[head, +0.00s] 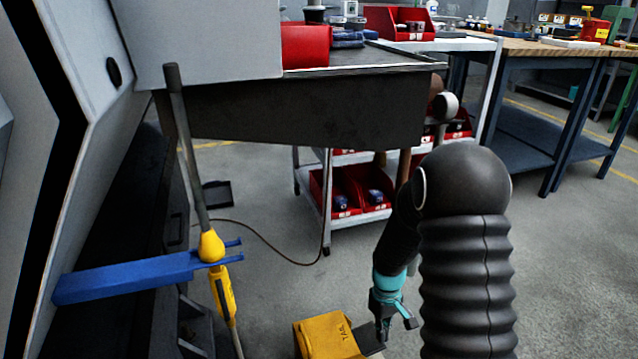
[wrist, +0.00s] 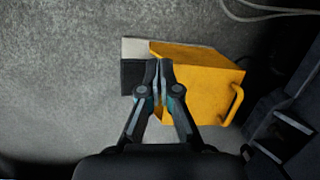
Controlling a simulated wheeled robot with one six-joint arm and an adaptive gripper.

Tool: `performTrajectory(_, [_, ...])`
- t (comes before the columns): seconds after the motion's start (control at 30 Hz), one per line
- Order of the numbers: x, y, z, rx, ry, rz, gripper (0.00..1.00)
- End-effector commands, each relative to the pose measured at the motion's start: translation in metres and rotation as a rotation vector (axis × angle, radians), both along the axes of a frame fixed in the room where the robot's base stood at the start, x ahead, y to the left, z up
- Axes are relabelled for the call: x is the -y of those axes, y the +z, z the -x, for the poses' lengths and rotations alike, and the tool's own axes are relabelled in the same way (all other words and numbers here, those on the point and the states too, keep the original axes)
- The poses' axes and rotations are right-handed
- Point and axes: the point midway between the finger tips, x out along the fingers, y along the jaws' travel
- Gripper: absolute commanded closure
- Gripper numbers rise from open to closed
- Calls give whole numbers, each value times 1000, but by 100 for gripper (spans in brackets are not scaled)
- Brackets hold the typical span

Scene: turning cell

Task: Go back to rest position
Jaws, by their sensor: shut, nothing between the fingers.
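My gripper (head: 384,328) hangs low over the floor at the lower middle of the head view, pointing down. In the wrist view my gripper (wrist: 163,66) is shut, with its fingertips together and nothing between them. Behind it in that view is a yellow box (wrist: 205,80) with a handle on its right side. I cannot tell whether the gripper touches the box. My black ribbed arm covers part of the right side of the head view.
A dark-sided bench (head: 300,110) stands ahead. Under and behind it is a cart with red bins (head: 350,190). At left, a blue bracket (head: 130,277) and a grey pole with a yellow grip (head: 211,245) stick out. A workbench (head: 560,50) stands back right. Floor at right is clear.

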Motion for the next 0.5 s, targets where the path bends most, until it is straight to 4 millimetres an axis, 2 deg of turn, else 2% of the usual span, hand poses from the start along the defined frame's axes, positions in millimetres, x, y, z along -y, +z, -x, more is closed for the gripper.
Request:
performTrajectory(0.03, [0,21,5,12,-39,7,100])
performTrajectory(0.1, [0,44,14,24,-96,18,100])
performTrajectory(0.5, [0,162,69,130,-346,48,100])
